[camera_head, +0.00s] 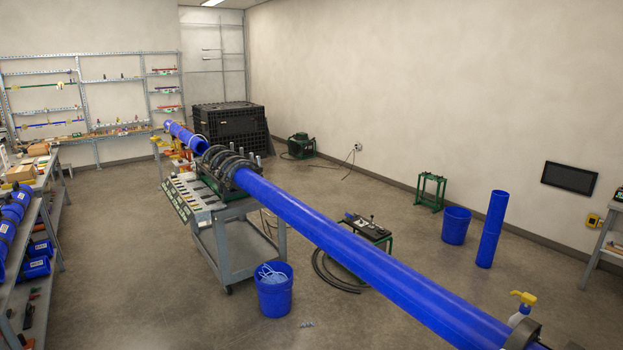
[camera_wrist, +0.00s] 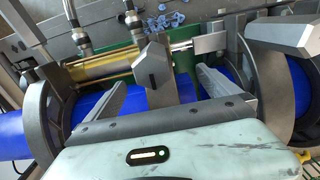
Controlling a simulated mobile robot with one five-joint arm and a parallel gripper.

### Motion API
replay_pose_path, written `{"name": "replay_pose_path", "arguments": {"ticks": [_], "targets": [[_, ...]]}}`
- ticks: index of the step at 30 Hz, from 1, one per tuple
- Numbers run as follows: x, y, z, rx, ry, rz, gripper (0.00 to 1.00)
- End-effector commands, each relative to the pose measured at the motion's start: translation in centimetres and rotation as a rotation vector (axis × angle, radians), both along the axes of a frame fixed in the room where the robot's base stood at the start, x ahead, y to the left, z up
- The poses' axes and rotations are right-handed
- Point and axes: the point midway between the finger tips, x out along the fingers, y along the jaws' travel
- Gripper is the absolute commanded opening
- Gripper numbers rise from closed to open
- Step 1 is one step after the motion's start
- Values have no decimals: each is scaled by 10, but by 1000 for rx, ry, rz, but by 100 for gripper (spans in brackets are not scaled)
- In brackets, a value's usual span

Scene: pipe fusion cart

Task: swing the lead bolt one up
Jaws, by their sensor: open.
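In the wrist view my gripper (camera_wrist: 162,80) is open, with one grey finger on each side and a wide gap between the tips. A grey faceted bolt head or nut (camera_wrist: 152,66) shows between and just beyond the fingertips. I cannot tell whether a finger touches it. A second similar grey head (camera_wrist: 282,36) is at the upper right. I cannot tell which of them is bolt one. Dark clamp rings (camera_wrist: 262,85) surround the blue pipe (camera_wrist: 299,88). In the head view the clamp rings (camera_head: 228,165) sit on the cart (camera_head: 246,240); my gripper is not visible there.
A brass-coloured cylinder (camera_wrist: 102,68) and hose fittings lie close beyond the fingers. The long blue pipe (camera_head: 350,250) runs through the clamps towards the lower right. A blue bucket (camera_head: 274,294) stands beside the cart. Open floor lies left of the cart.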

Motion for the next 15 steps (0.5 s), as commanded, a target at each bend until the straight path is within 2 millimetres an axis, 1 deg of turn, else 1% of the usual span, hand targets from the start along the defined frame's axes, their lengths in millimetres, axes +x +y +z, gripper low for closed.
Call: {"name": "replay_pose_path", "arguments": {"ticks": [6,15], "targets": [[-1,1,27,1,1,0,100],[-1,1,62,2,1,0,100]]}}
